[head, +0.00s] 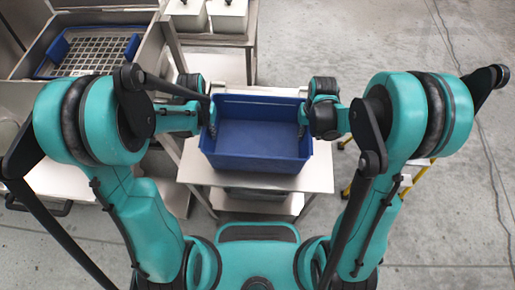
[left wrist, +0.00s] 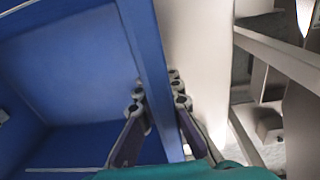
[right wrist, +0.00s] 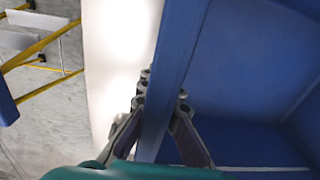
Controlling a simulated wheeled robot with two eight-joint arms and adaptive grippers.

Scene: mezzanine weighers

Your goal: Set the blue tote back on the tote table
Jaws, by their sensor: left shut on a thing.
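The empty, open-topped blue tote (head: 257,145) is in the middle of the head view, level, over a pale table (head: 319,178). I cannot tell whether it rests on the top or hangs just above it. My left gripper (head: 211,120) is shut on the tote's left wall, with one finger on each side; the wall also shows in the left wrist view (left wrist: 150,70). My right gripper (head: 304,120) has its fingers closed around the right wall, which also shows in the right wrist view (right wrist: 177,50). The tote's underside is hidden.
A metal sink-like station (head: 100,22) at the upper left holds a blue-ended grid rack (head: 88,52). White containers (head: 228,15) stand on a surface behind the tote. A yellow frame (head: 347,188) is right of the table. The grey floor at right is mostly open, with a cable.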

